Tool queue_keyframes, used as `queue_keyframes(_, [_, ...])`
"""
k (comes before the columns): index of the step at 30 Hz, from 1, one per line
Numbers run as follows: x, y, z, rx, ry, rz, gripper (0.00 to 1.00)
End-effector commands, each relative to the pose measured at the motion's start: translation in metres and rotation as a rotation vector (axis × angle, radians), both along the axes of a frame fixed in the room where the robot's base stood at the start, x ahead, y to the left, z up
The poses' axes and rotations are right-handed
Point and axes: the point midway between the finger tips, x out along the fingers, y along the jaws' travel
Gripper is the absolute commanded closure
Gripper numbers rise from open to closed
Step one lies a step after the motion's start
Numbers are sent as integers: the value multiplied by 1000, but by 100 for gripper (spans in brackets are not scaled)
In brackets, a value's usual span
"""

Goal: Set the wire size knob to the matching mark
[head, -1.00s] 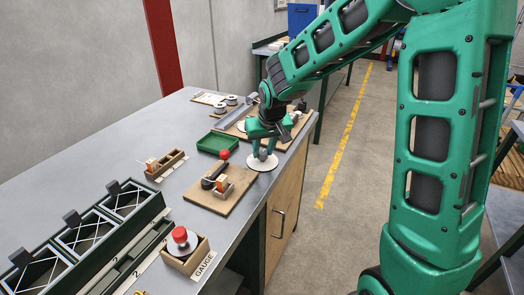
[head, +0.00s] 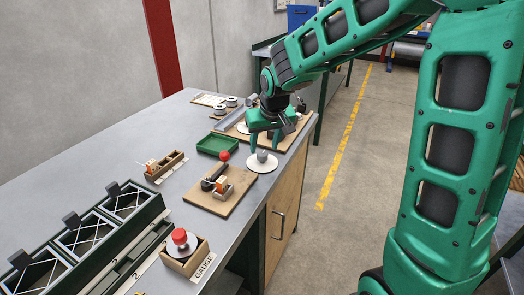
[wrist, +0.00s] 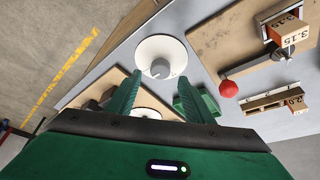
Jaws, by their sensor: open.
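A grey knob (head: 262,155) stands on a round white dial (head: 260,166) near the bench's right edge. In the wrist view the knob (wrist: 161,68) sits on the dial (wrist: 150,45), just ahead of my fingertips. The dial's marks and the knob's setting are too small to read. My gripper (head: 265,143) is open and empty, a little above and behind the knob, apart from it. In the wrist view its two fingers (wrist: 163,82) are spread wide.
A red ball-ended lever (head: 223,155) is on the wooden board (head: 210,205) left of the dial. A second white disc (wrist: 150,112) lies behind, partly hidden by my gripper. A green tray (head: 217,144) and a red-topped gauge box (head: 185,258) are on the bench.

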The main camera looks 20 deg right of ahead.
Motion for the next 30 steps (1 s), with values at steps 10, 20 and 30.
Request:
queue_keyframes(10, [-20,0,52,0,-1,-1,53])
queue_keyframes(20, [-24,0,60,0,1,-1,53])
queue_keyframes(30, [-27,-3,60,-2,3,-6,53])
